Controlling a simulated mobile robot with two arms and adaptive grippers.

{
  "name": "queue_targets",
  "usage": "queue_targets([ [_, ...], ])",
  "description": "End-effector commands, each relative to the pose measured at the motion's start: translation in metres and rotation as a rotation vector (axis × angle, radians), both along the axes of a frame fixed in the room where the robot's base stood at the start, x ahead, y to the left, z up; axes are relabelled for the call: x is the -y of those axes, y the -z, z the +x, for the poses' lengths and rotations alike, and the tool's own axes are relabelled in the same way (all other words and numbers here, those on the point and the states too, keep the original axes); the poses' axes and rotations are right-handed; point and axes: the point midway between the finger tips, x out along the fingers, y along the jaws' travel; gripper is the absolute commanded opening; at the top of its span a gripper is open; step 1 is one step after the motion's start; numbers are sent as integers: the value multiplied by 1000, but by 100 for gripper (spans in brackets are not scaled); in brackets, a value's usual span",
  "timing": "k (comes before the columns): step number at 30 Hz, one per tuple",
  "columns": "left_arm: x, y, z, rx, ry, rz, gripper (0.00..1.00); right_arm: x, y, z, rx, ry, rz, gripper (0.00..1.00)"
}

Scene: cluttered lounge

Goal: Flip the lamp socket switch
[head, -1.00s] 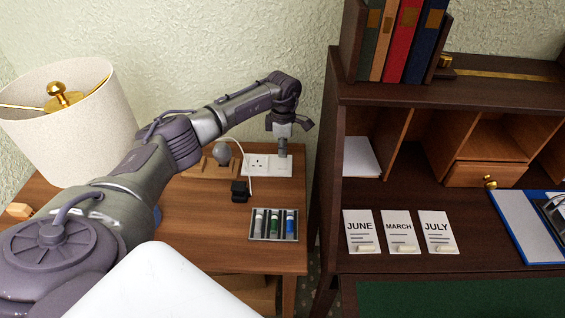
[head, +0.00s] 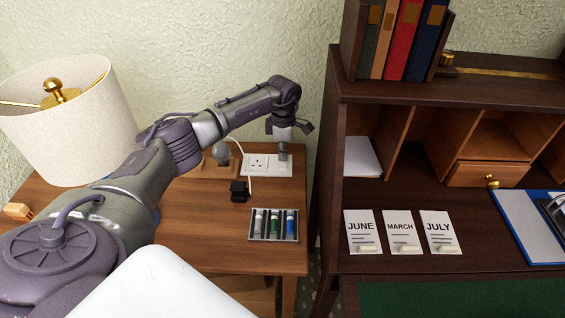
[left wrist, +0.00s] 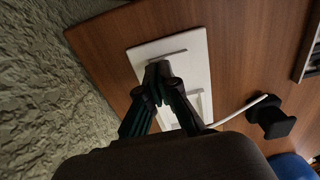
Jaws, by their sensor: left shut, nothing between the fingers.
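The white socket plate (head: 256,165) lies on the wooden side table against the wall. It also shows in the left wrist view (left wrist: 197,52). My left gripper (head: 283,157) points down over the right end of the plate. It is shut and empty, and its fingertips (left wrist: 158,75) are over or against the plate; I cannot tell if they touch. The fingers hide part of the plate, and I cannot make out the switch. The lamp (head: 68,125) with a cream shade stands at the left. My right gripper is not in view.
A black plug (head: 239,190) with a white cable lies in front of the plate. A bulb (head: 221,154) stands left of the plate. The dark desk (head: 330,170) rises to the right.

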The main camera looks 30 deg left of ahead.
Motion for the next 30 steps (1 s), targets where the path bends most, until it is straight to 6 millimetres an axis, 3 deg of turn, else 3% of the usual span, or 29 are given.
queue_targets([
  [11, 0, 1, 0, 0, 0, 0, 0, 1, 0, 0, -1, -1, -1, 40],
  [30, 0, -50, 0, 0, -1, 0, 0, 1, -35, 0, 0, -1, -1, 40],
])
